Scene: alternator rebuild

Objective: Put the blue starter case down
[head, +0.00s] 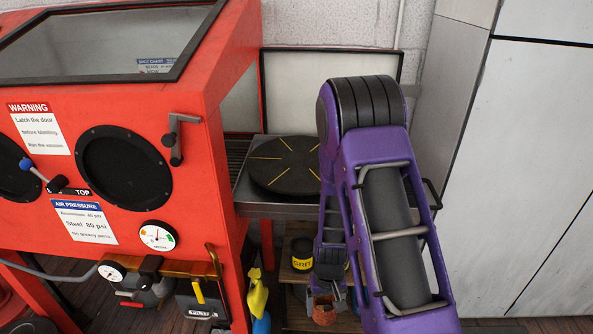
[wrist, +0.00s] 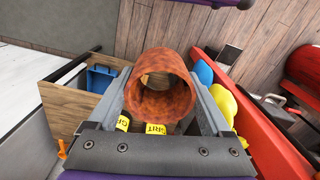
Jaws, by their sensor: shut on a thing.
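My gripper (wrist: 160,92) is shut on a rusty orange-brown hollow cylinder (wrist: 158,72), with a grey finger against each side and its open end facing the wrist camera. In the head view my gripper (head: 328,287) points down beside the red cabinet, and the rusty cylinder (head: 323,311) shows small at its tips. The held case looks rusty, not blue.
A yellow-labelled GRIT can (head: 301,251) stands on a wooden shelf (head: 290,273) below the black round turntable (head: 282,165). The red blasting cabinet (head: 225,120) is at left.

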